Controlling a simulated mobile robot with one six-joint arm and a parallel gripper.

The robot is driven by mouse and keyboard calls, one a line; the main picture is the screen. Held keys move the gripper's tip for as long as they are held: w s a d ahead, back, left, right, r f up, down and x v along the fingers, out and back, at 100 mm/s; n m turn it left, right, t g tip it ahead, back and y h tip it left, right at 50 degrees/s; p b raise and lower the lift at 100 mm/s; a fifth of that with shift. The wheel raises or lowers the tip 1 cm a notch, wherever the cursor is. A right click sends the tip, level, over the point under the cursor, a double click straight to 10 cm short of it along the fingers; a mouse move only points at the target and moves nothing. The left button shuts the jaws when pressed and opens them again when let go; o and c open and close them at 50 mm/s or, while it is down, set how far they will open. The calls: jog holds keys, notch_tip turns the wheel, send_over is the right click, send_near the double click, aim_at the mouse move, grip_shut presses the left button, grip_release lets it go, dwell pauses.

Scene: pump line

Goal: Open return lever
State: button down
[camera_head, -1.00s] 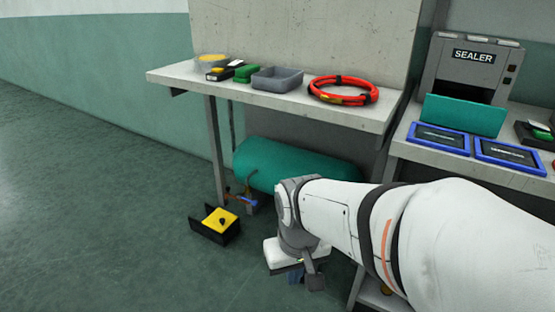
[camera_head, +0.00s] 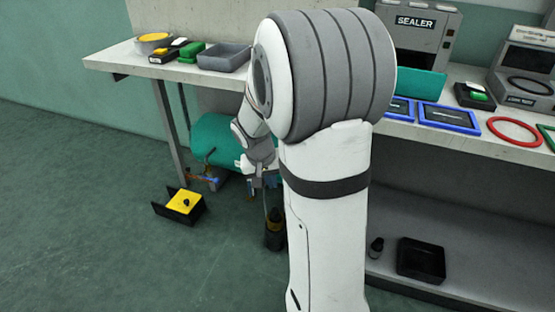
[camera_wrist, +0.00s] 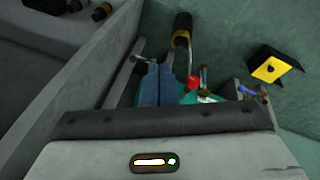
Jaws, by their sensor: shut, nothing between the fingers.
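My gripper (camera_wrist: 157,72) is shut and empty; its two blue-grey fingers lie side by side. In the head view the gripper (camera_head: 252,186) is beside the right part of the teal tank (camera_head: 213,140), partly behind my arm. A small blue handle (camera_head: 207,180) sits on pipework by the table leg; in the wrist view the blue handle (camera_wrist: 249,92) is right of the fingers. A red piece (camera_wrist: 193,82) on a thin grey rod is just right of the fingers, apart from them in the picture. I cannot tell which is the return lever.
A dark cylinder with a yellow band (camera_head: 275,222) stands on the floor. A black and yellow box (camera_head: 183,200) is at left. The workbench (camera_head: 120,62) is above the tank; a lower shelf (camera_head: 440,215) is at right. Floor at left is clear.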

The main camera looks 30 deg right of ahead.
jog(key=w+d+f+m+h+p, duration=0.1)
jog(key=w+d+f+m+p, duration=0.1)
jog(key=w+d+f, duration=0.5)
jog(key=w+d+f+m+p, duration=0.1)
jog(key=w+d+f+m, duration=0.15)
jog(key=d+f, duration=0.4)
jog(key=d+f+b, duration=0.2)
jog(key=d+f, duration=0.6)
jog(key=f, duration=0.3)
jog(key=shift+w, duration=0.35)
jog(key=shift+n, duration=0.25)
